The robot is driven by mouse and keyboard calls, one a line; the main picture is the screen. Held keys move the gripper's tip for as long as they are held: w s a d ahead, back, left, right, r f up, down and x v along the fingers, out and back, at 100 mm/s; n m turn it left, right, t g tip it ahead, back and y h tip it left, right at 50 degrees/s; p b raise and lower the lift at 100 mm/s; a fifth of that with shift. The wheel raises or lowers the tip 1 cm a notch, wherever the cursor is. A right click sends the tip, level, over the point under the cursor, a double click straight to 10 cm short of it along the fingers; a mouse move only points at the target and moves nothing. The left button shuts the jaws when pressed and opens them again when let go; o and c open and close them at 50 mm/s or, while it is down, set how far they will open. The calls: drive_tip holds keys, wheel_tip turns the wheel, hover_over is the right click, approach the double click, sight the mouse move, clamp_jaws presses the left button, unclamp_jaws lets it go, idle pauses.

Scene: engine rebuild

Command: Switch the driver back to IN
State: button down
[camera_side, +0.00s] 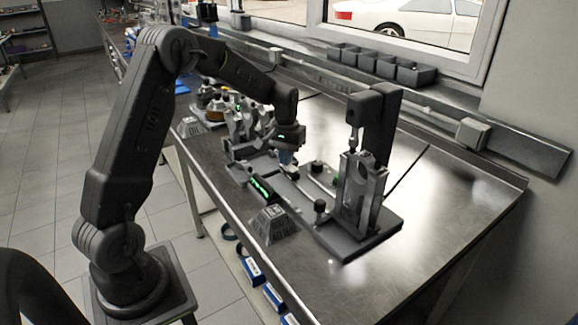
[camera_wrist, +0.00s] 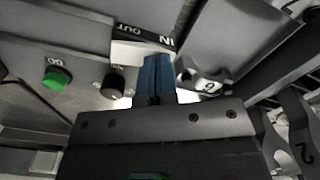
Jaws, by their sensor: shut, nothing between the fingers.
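My gripper (camera_side: 287,157) is over the middle of the bench, left of the upright press, pointing down. In the wrist view its blue fingers (camera_wrist: 158,77) are shut together with nothing between them. Their tips are right at a white-and-black label plate (camera_wrist: 143,46) reading OUT and IN, upside down in this view. The IN end is just beside the fingertips. The driver's switch lever itself is not clear; the fingers may hide it. I cannot tell whether the fingers touch anything. A green button (camera_wrist: 57,78) and a black knob (camera_wrist: 113,84) are on the panel left of the fingers.
A numbered grey metal part (camera_wrist: 203,80) is close right of the fingers, and another (camera_wrist: 303,147) is at the right edge. The upright press (camera_side: 364,120) stands right of my gripper. A green-lit display (camera_side: 261,189) is in front. Bare bench lies at right.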

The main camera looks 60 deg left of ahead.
drive_tip(key=shift+r, duration=3.45)
drive_tip(key=shift+s+d+r, duration=0.1)
drive_tip(key=shift+d+r, duration=0.1)
drive_tip(key=shift+r, duration=0.05)
drive_tip(key=s+d+r+m+t, duration=0.2)
drive_tip(key=s+d+r+m, duration=0.1)
drive_tip(key=s+d+r, duration=0.7)
drive_tip(key=s+d+f+m+t, duration=0.1)
drive_tip(key=s+d, duration=0.3)
drive_tip(key=s, duration=0.3)
drive_tip(key=s+d+f+m+t, duration=0.1)
drive_tip(key=s+d+m+t, duration=0.1)
drive_tip(key=s+d, duration=0.3)
drive_tip(key=shift+s+d+f+t, duration=0.15)
drive_tip(key=shift+s+d+t, duration=0.15)
drive_tip(key=shift+s, duration=0.85)
